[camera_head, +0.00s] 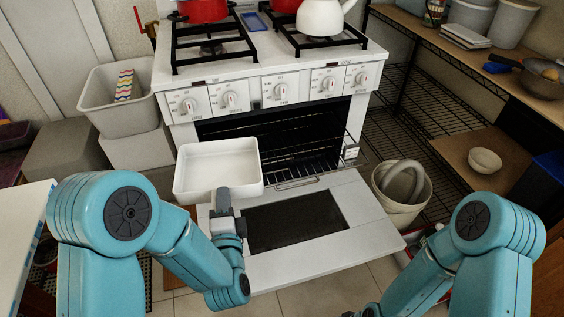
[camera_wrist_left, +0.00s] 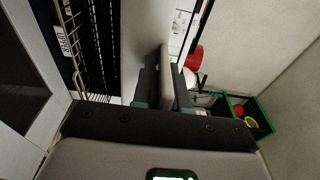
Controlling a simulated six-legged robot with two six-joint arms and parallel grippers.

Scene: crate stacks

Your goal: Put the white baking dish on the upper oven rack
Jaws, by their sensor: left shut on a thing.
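The white baking dish (camera_head: 217,172) is level and empty in the head view. It is in the air over the left part of the lowered oven door (camera_head: 345,205), in front of the oven opening. My left gripper (camera_head: 223,203) is shut on its near edge; in the left wrist view the fingers (camera_wrist_left: 175,95) close on a pale edge. The oven is open, with wire racks inside. The upper oven rack (camera_head: 285,140) looks empty where visible; the dish hides the left part of the opening. A label reading UPPER (camera_wrist_left: 66,38) shows in the left wrist view. My right gripper is out of view.
The stovetop above holds a red pot (camera_head: 203,10) and a white kettle (camera_head: 320,18). A pale bin (camera_head: 120,118) stands left of the oven. A bucket (camera_head: 402,203) stands right of the door, near wire shelving (camera_head: 420,110). A white surface (camera_head: 20,230) is at the left edge.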

